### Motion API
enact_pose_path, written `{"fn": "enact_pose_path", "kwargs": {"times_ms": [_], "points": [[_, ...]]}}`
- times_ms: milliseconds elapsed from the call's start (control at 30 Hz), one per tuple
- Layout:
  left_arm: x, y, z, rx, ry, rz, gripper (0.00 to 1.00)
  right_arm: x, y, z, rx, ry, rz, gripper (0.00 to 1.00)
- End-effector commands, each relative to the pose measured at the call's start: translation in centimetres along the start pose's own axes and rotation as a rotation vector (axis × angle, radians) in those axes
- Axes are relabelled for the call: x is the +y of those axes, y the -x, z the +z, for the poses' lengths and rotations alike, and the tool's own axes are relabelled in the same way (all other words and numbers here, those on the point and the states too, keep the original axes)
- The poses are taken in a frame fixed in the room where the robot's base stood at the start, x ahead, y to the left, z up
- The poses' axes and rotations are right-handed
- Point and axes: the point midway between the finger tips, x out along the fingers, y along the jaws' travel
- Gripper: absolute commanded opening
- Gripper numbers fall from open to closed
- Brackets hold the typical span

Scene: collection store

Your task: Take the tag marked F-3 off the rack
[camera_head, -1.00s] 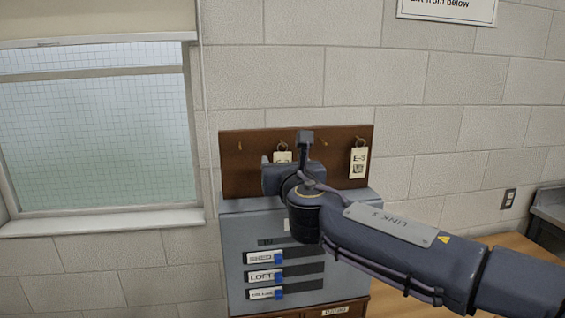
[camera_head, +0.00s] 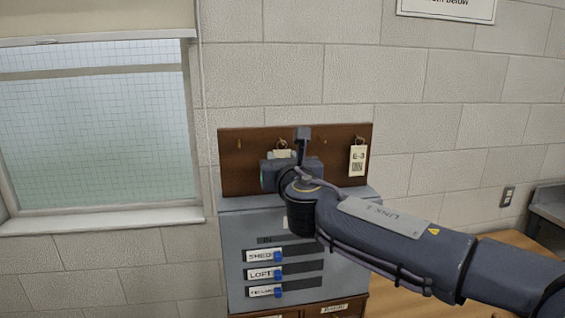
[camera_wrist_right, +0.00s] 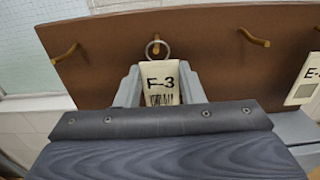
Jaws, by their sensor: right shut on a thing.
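The F-3 tag (camera_wrist_right: 160,84) is a cream card with a barcode, seen in the right wrist view between the fingers of my right gripper (camera_wrist_right: 158,88). Its ring (camera_wrist_right: 156,49) is at the middle brass hook (camera_wrist_right: 156,40) of the brown rack (camera_wrist_right: 100,60); I cannot tell whether it still hangs on it. In the head view my right gripper (camera_head: 284,158) is in front of the rack (camera_head: 235,180) and covers most of the tag (camera_head: 283,153). It is shut on the tag. My left gripper is not in view.
The E-3 tag (camera_head: 357,159) hangs on a hook at the rack's right. Other hooks are bare. Below is a grey panel (camera_head: 235,245) with labelled sliders, such as LOFT (camera_head: 262,274). A window (camera_head: 95,130) is left; a wooden surface (camera_head: 500,265) is right.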

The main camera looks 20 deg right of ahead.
Motion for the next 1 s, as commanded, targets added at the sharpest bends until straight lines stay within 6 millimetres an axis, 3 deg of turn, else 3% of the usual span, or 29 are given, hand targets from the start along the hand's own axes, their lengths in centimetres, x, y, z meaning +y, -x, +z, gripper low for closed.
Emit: {"fn": "enact_pose_path", "kwargs": {"times_ms": [133,267,467,700,1000], "points": [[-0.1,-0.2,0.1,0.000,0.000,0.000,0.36,0.0,0.2,0.6,-0.002,-0.002,0.001,0.14],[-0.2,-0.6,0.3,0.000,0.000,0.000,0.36,0.0,2.0,0.5,-0.003,-0.001,0.002,0.14],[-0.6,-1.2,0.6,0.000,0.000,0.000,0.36,0.0,6.5,0.4,-0.004,-0.002,0.003,0.14],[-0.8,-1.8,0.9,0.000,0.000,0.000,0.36,0.0,13.2,0.5,-0.005,-0.002,0.003,0.14],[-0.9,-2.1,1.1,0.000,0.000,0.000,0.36,0.0,17.6,0.5,-0.002,-0.001,0.001,0.14]]}}
